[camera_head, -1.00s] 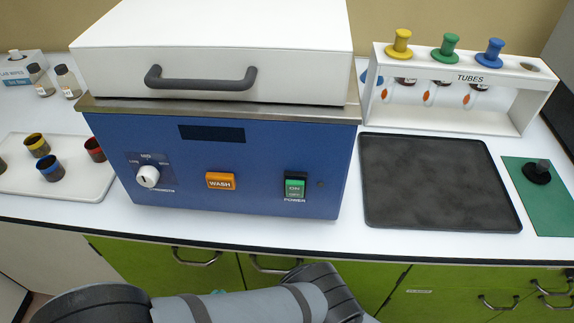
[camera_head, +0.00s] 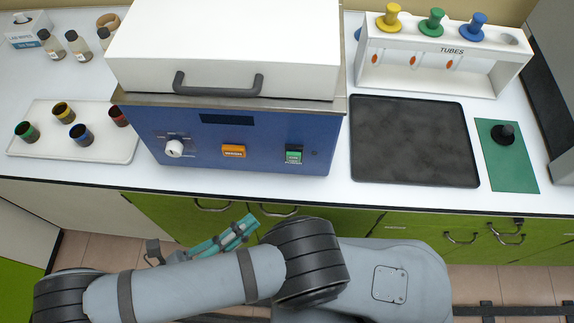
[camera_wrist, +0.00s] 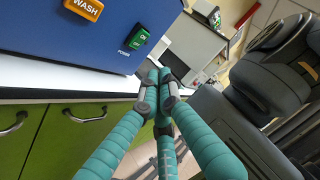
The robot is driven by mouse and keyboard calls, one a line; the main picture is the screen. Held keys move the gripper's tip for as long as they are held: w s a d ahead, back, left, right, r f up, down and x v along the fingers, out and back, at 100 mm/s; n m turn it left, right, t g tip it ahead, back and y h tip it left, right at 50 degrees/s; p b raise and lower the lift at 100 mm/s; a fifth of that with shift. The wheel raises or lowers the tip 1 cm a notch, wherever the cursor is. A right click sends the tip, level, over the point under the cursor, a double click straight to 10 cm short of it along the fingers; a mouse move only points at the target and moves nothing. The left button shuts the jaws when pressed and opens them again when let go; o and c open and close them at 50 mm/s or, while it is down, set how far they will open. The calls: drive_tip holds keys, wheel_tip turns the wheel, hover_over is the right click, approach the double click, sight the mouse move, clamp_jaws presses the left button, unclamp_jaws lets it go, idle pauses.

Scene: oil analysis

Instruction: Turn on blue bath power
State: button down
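The blue bath (camera_head: 255,135) stands on the white counter with its white lid (camera_head: 225,45) down. Its green POWER switch (camera_head: 293,154) is at the right of the front panel, marked ON; the display (camera_head: 227,119) above is dark. The switch also shows in the wrist view (camera_wrist: 137,36), on the blue panel. My gripper (camera_wrist: 161,92) has teal fingers with grey tips drawn together, and nothing shows between them. It is below and in front of the panel, apart from the switch. In the head view my gripper (camera_head: 228,235) is partly hidden by my arm.
An orange WASH button (camera_head: 233,151) and a white knob (camera_head: 174,148) share the panel. A dark tray (camera_head: 413,140), a tube rack (camera_head: 430,70) and a green mat (camera_head: 508,165) lie right. A white tray with several cups (camera_head: 110,150) is left. Green drawers with handles are below.

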sight(294, 157)
drive_tip(key=w+a+p+x, duration=0.2)
drive_tip(key=p+x, duration=0.3)
drive_tip(key=x, duration=0.8)
drive_tip(key=shift+a+r, duration=0.1)
drive_tip(key=shift+r, duration=0.05)
